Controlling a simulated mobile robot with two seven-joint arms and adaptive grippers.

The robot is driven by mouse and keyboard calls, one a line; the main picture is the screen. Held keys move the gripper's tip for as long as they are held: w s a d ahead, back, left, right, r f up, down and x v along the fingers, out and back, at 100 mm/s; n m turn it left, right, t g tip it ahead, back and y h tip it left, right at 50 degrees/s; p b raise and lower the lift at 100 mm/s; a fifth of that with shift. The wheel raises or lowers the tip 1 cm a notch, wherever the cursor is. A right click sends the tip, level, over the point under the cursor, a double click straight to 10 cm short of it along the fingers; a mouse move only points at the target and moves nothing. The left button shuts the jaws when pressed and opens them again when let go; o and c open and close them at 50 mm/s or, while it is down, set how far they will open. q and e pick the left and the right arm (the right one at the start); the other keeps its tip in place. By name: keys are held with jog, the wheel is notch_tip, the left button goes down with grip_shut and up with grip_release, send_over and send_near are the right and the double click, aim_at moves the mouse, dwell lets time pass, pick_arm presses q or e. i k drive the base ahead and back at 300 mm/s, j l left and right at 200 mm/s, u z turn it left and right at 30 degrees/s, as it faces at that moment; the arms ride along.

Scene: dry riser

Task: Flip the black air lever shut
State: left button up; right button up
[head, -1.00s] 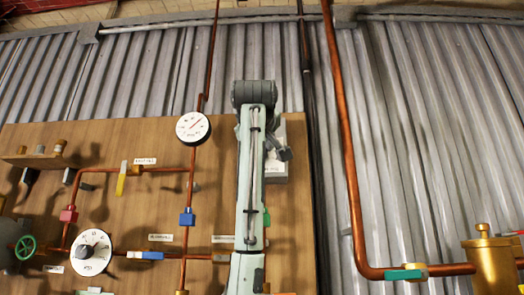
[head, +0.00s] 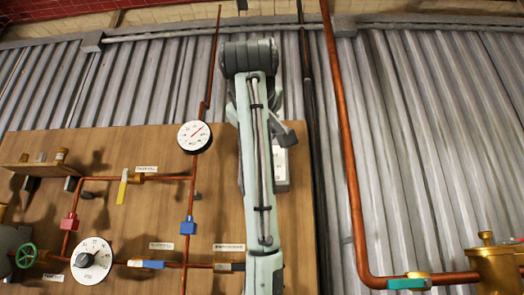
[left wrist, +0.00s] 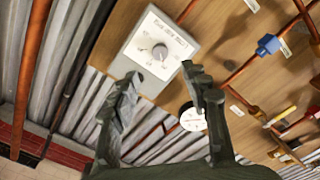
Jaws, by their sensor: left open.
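A brass valve with a dark lever (head: 236,267) sits on the lower pipe in the head view, under a white label. It looks like the black air lever; my arm hides its right end, so its full position cannot be told. My left arm rises in front of the board and hides most of my gripper in the head view. In the left wrist view my left gripper (left wrist: 160,76) is open and empty. The black lever cannot be made out surely in the wrist view.
The wooden board carries copper pipes, two white gauges (head: 194,136) (head: 91,259), a blue-handled valve (head: 146,264), a yellow lever (head: 122,186) and a green handwheel (head: 26,255). A copper pipe (head: 348,170) and brass vessel (head: 494,265) stand right, before corrugated metal.

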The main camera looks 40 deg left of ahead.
aim_at(233, 266)
jog(key=k+l, duration=0.1)
jog(key=k, duration=0.4)
jog(key=k+l, duration=0.1)
jog(key=k, duration=0.4)
